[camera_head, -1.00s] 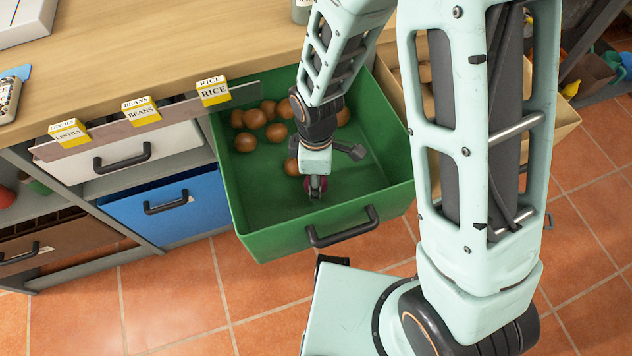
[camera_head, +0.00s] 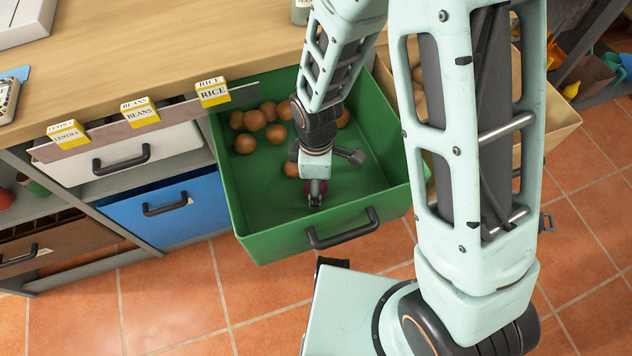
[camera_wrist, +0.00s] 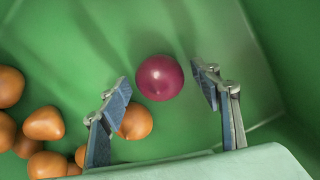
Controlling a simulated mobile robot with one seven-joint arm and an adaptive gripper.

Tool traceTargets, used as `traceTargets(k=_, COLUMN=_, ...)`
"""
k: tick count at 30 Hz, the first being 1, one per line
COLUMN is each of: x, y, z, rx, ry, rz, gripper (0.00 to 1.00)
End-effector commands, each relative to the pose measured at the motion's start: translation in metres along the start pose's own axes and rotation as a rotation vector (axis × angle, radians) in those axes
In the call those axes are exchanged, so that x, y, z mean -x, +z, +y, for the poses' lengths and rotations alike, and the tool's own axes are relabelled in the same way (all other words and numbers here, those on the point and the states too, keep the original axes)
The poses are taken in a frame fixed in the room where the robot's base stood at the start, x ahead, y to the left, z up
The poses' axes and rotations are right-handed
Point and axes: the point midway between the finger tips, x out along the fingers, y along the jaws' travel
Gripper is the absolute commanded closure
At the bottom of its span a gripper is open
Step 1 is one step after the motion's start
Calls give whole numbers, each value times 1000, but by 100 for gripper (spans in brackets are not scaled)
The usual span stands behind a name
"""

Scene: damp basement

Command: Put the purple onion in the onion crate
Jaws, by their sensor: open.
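The purple onion (camera_wrist: 160,78) lies on the floor of an open green drawer. In the wrist view it is between and just beyond my fingertips, apart from both. In the head view my gripper (camera_head: 315,200) reaches down into the drawer and mostly hides the onion. My gripper (camera_wrist: 162,88) is open. Several orange-brown onions (camera_wrist: 44,123) lie in the same green drawer (camera_head: 243,205), toward its back in the head view. One brown onion (camera_wrist: 136,121) is close to my left finger. I see no crate labelled for onions.
A blue bin (camera_head: 125,210) and a white drawer (camera_head: 75,168) stand left of the green drawer. A tan bin (camera_head: 560,117) is to its right, partly behind my arm. The wooden counter (camera_head: 150,50) edges the back. The drawer's walls surround my gripper.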

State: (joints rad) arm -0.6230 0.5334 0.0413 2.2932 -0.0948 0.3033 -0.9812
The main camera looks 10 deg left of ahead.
Motion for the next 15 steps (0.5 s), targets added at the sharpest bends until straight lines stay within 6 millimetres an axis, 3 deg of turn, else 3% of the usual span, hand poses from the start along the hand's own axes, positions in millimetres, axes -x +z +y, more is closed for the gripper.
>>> traceTargets(k=15, x=101, y=0, z=1, rx=-1, ry=4, rz=2, gripper=42)
